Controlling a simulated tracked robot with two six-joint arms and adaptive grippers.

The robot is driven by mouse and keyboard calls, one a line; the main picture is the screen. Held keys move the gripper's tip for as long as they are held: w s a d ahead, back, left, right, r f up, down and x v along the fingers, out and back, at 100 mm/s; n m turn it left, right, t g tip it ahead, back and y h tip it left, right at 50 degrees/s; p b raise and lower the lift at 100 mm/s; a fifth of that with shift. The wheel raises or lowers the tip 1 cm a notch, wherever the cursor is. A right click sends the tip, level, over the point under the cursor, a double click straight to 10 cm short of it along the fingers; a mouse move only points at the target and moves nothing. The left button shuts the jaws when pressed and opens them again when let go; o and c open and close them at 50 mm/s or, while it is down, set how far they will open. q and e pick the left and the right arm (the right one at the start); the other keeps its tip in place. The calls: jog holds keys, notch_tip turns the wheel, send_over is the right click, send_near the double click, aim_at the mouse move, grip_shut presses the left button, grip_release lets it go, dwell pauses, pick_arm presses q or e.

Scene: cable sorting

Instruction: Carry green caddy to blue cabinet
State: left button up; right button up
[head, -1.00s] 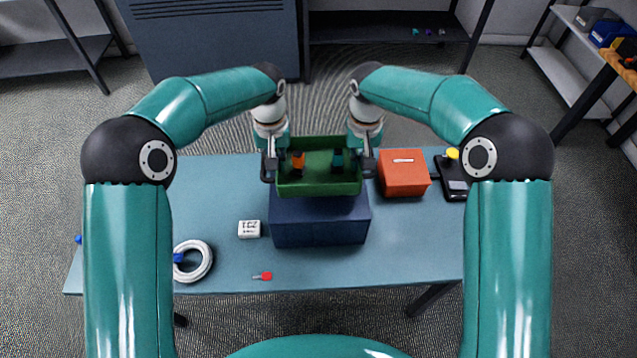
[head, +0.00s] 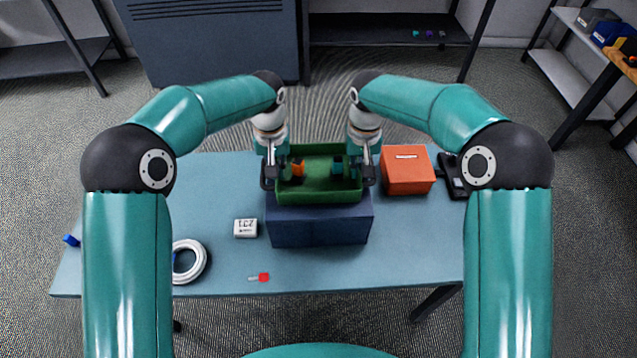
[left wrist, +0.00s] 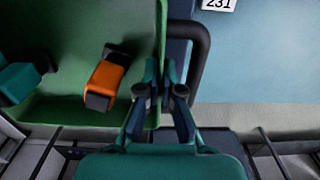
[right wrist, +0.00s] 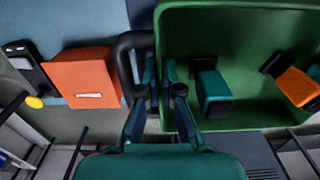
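The green caddy (head: 318,190) is an open tray at the table's middle, over a dark blue box; I cannot tell whether it rests on the box or hangs just above. It holds an orange piece (head: 298,168) and a teal piece (head: 338,168). My left gripper (left wrist: 165,90) is closed across the caddy's left wall, by a dark side handle (left wrist: 205,50). My right gripper (right wrist: 162,90) is closed across the right wall by the other handle (right wrist: 122,60). A large blue-grey cabinet (head: 215,45) stands on the floor behind the table.
The dark blue box (head: 320,228) stands under the caddy. An orange-red box (head: 408,172) is close to its right. A white labelled block (head: 245,228), a white cable coil (head: 190,262) and a small red-ended item (head: 262,277) lie on the table (head: 400,255). Shelves stand behind.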

pick_arm(q)
jog(key=shift+o, duration=1.3)
pick_arm(e)
jog(key=shift+o, duration=1.3)
pick_arm(q)
jog(key=shift+o, duration=1.2)
pick_arm(e)
jog(key=shift+o, duration=1.2)
jog(key=shift+d, duration=0.1)
pick_arm(q)
jog(key=shift+r, duration=0.15)
notch_tip(320, 180, up, 7)
jog(key=shift+f, duration=0.15)
jog(key=shift+r, duration=0.45)
pick_arm(e)
jog(key=shift+r, duration=0.25)
pick_arm(q)
jog(key=shift+d, duration=0.1)
pick_arm(e)
notch_tip(320, 180, up, 12)
jog(key=shift+f, duration=0.25)
pick_arm(q)
jog(key=shift+s, duration=0.1)
pick_arm(e)
jog(key=shift+s, duration=0.1)
